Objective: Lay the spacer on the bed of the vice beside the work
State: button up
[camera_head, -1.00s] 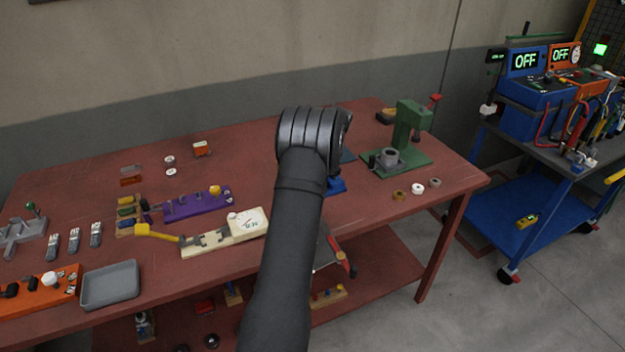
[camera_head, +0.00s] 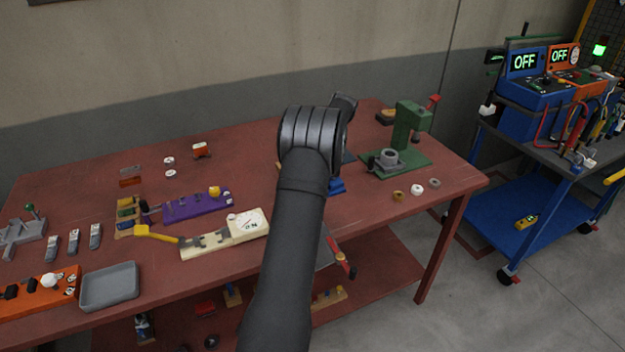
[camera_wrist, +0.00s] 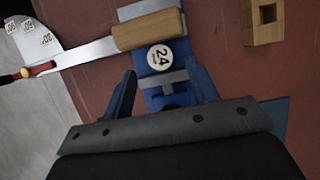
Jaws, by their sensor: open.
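The blue vice (camera_wrist: 180,98) lies below my gripper in the wrist view; in the head view a blue part of it (camera_head: 337,186) shows beside my arm. A wooden block (camera_wrist: 149,30) lies across the vice with a pale metal strip by it. A round white piece marked 24 (camera_wrist: 160,58) rests on the vice beside the wood; it may be the spacer, but I cannot be sure. My gripper (camera_wrist: 161,72) is open, its fingers apart on either side of the vice, with nothing held between them. In the head view my arm hides the fingers.
A wooden block with a square hole (camera_wrist: 263,22) stands to the right in the wrist view. A green press (camera_head: 408,135) and small rings (camera_head: 418,188) are at the table's right. A purple fixture (camera_head: 196,205) and a cream gauge board (camera_head: 225,233) lie to the left.

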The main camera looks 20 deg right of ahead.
jog(key=v, duration=0.8)
jog(key=shift+f, duration=0.1)
jog(key=x, duration=1.1)
jog(key=shift+a+f, duration=0.2)
jog(key=shift+f, duration=0.1)
jog(key=shift+r, duration=1.9)
jog(key=shift+f, duration=0.1)
